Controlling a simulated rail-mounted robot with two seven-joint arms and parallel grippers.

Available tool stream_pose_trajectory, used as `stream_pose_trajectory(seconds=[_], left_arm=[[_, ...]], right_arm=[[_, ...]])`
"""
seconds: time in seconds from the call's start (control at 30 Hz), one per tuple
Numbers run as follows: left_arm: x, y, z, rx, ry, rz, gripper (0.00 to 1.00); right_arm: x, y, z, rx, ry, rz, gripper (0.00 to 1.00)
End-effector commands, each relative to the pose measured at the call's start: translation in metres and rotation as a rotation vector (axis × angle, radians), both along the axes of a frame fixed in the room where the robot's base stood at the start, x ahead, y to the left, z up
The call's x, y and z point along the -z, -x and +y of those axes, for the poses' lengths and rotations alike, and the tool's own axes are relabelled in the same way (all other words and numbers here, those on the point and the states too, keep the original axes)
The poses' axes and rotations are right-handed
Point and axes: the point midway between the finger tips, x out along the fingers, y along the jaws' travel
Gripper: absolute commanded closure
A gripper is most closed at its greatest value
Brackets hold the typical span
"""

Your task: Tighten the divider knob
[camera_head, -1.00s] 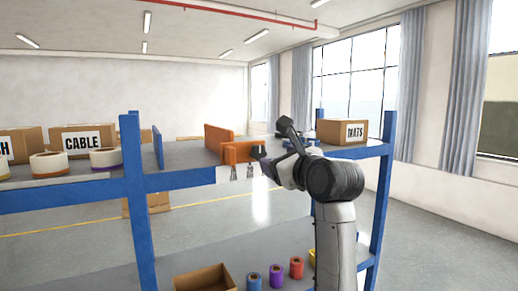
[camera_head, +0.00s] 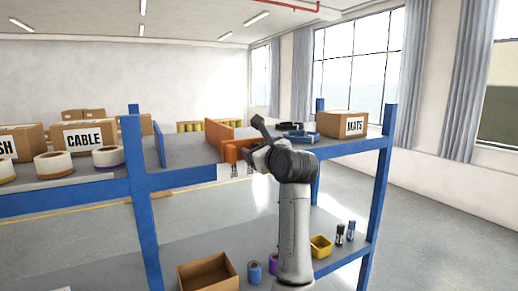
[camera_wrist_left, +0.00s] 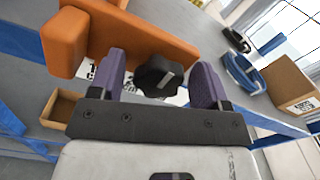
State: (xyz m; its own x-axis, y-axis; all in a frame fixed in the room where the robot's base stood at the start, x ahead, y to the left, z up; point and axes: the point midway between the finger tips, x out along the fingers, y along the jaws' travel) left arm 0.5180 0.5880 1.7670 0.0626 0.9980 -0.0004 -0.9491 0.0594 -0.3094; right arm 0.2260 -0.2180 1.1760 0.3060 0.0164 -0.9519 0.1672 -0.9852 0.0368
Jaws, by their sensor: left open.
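The orange divider (camera_head: 217,134) stands on the upper shelf, with an orange block (camera_head: 236,150) at its front end. In the left wrist view the orange divider (camera_wrist_left: 150,30) fills the upper left. The black knob (camera_wrist_left: 155,76) has a pale pointer mark and sits between the two purple fingers of my left gripper (camera_wrist_left: 160,78). The fingers are open, with a visible gap on each side of the knob. In the head view my left gripper (camera_head: 254,157) is at the divider's front, mostly hidden by its own wrist. My right gripper is not in view.
A MATS box (camera_head: 342,125) and a dark blue strap coil (camera_head: 299,136) are to the right on the upper shelf. A blue divider (camera_head: 159,144), CABLE box (camera_head: 84,136) and tape rolls are left.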

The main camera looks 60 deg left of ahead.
Motion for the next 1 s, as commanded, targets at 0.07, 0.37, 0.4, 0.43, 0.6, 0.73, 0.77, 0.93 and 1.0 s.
stream_pose_trajectory(seconds=[0.07, 0.37, 0.4, 0.43, 0.6, 0.73, 0.77, 0.93, 1.0], left_arm=[[0.0001, 0.0001, 0.0, 0.0, 0.0, 0.0, 0.3], [-0.0001, 0.0, -0.0003, 0.0, 0.0, 0.0, 0.54], [-0.0001, 0.0, -0.0003, 0.0, 0.0, 0.0, 0.58], [-0.0001, 0.0, -0.0003, 0.0, 0.0, 0.0, 0.6], [-0.0003, 0.0001, -0.0004, 0.0, 0.0, 0.0, 0.77], [-0.0002, 0.0002, -0.0005, 0.0, 0.0, 0.003, 0.79], [-0.0001, 0.0001, -0.0005, 0.0, 0.0, 0.006, 0.79], [0.0004, -0.0003, -0.0009, 0.0, -0.003, 0.051, 0.79], [0.0006, -0.0004, -0.0009, 0.001, -0.006, 0.087, 0.79]], right_arm=[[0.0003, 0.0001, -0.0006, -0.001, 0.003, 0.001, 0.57], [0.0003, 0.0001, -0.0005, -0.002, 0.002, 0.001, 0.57], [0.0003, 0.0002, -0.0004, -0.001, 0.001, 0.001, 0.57], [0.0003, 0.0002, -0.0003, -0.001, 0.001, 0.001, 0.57], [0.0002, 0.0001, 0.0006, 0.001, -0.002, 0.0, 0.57], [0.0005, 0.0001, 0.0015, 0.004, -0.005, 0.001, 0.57], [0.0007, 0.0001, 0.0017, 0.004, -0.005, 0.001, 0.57], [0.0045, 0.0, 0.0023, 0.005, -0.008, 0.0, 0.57], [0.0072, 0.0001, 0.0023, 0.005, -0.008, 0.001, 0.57]])
